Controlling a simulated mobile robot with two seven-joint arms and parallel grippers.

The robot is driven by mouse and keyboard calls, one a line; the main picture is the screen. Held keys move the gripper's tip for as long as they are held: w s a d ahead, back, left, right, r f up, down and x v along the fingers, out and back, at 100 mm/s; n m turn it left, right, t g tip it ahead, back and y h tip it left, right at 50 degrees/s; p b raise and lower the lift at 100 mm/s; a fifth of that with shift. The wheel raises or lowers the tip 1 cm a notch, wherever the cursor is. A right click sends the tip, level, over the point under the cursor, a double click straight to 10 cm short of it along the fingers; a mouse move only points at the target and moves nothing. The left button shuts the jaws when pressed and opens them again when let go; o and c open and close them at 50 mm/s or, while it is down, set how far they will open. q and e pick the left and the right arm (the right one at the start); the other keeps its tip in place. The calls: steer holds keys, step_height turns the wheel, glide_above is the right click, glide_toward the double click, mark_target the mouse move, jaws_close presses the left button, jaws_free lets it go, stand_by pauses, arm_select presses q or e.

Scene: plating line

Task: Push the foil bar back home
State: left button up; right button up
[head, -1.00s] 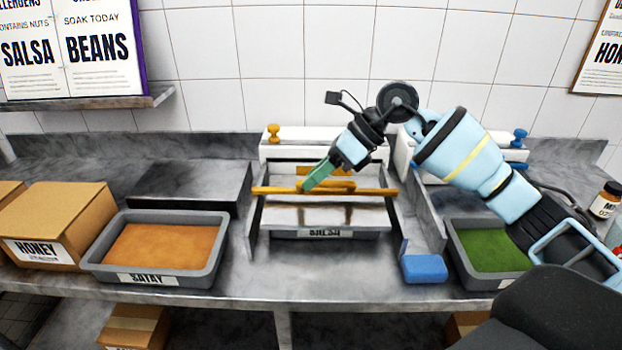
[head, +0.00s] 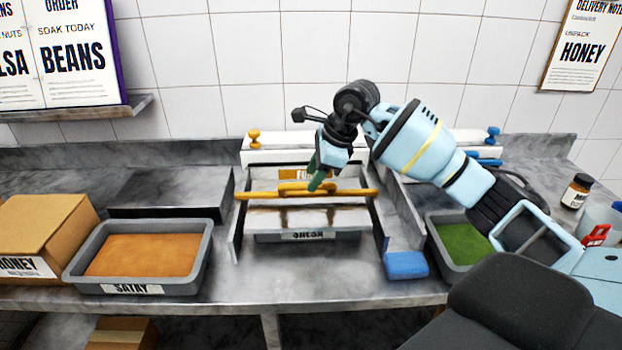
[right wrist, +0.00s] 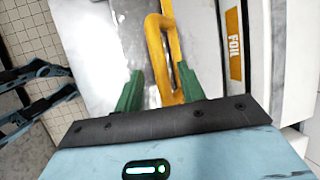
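The foil bar (head: 250,195) is a yellow-orange bar with a looped handle (head: 293,187). It lies across the foil over the salsa tray (head: 262,238), in front of the white foil housing (head: 262,157). My right gripper (head: 317,178) is at the handle, with green fingers pointing down. In the right wrist view, my right gripper (right wrist: 160,88) is open, with the handle (right wrist: 157,45) between its fingers. The handle is close to the right-hand finger; contact is unclear. The left finger stands apart from it.
The satay tray (head: 72,262) and a cardboard box (head: 45,222) stand on the left. A blue block (head: 405,265) and a tray of green food (head: 463,242) are on the right. Metal side walls (head: 237,235) flank the foil station.

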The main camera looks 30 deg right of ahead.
steer(key=shift+x, duration=1.1)
jaws_close()
